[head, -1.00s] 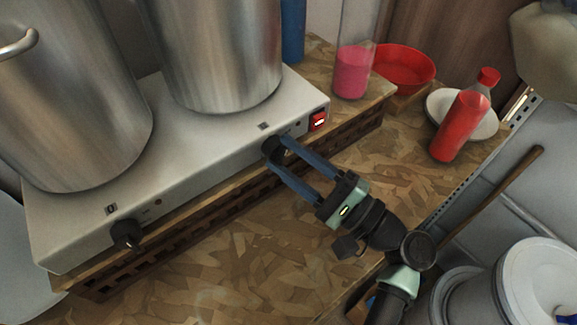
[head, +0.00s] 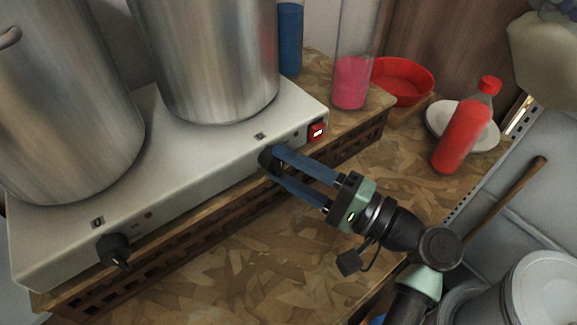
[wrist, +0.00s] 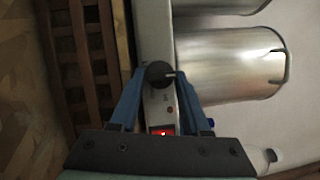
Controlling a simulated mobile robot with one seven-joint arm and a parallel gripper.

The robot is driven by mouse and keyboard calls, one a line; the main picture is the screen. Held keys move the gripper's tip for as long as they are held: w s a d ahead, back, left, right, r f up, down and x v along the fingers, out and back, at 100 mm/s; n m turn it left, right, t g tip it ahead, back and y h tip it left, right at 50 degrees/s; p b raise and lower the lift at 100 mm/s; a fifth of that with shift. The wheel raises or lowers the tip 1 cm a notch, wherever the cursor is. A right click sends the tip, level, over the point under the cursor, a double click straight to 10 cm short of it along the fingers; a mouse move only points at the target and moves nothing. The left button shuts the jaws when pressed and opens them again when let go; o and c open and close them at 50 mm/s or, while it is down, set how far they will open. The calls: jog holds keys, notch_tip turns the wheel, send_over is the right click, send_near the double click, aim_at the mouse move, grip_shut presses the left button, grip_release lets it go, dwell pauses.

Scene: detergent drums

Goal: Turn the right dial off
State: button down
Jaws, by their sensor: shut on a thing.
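The right dial is a black knob on the front face of the silver two-plate hot plate (head: 190,178). In the head view my gripper (head: 268,160) mostly hides it. In the wrist view the right dial (wrist: 159,75) shows between my two blue fingers, with a pale pointer line toward the picture's right. My gripper (wrist: 156,78) is shut on the dial, a finger on either side. The left dial (head: 114,249) is a similar black knob, untouched, further left on the front face. A red lit switch (head: 317,131) sits right of the right dial; it also shows in the wrist view (wrist: 161,131).
Two large steel pots (head: 62,100) (head: 208,55) stand on the hot plate. A slatted wooden riser (head: 200,225) lies under it. A red bottle (head: 462,132), a red bowl (head: 403,80) and a pink-filled container (head: 352,80) stand at the right. Bare tabletop lies in front.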

jog(key=shift+f, duration=0.1)
jog(key=shift+c, duration=2)
grip_release()
jog(key=b+v, duration=0.2)
jog(key=v, duration=1.1)
jog(key=shift+d, duration=0.15)
